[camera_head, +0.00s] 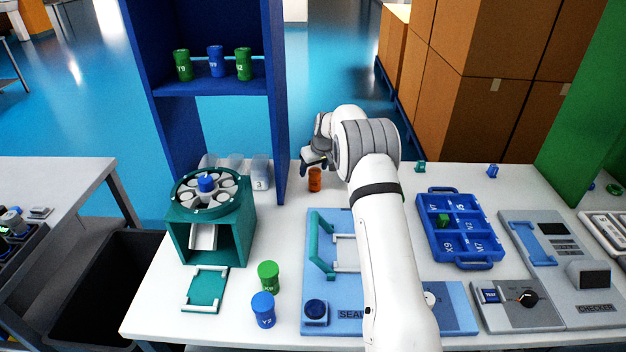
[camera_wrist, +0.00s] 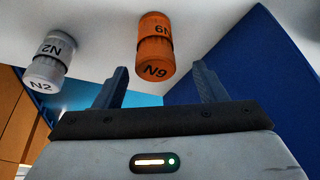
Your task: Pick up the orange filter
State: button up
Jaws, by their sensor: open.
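The orange filter (camera_head: 315,180) stands on the white table beside the blue shelf's right post, in the head view. In the wrist view the orange filter (camera_wrist: 156,45), marked N9, shows beyond my fingertips and roughly between them, with the picture upside down. My gripper (camera_head: 312,160) is just above and to the left of the filter in the head view. In the wrist view my gripper (camera_wrist: 160,82) is open, with its two dark fingers apart and nothing between them. I cannot tell the exact gap to the filter.
A white filter (camera_wrist: 48,60) marked N2 shows in the wrist view. The blue shelf (camera_head: 280,120) rises close to my gripper. A teal carousel (camera_head: 240,215), a green can (camera_head: 268,276), a blue can (camera_head: 263,310) and a blue tray (camera_head: 460,250) stand on the table.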

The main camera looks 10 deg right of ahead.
jog(key=x, duration=0.3)
jog(key=p+x, duration=0.1)
jog(key=shift+d+f, duration=0.25)
jog(key=shift+f, duration=0.2)
jog(key=shift+c, duration=0.5)
jog(key=c, duration=1)
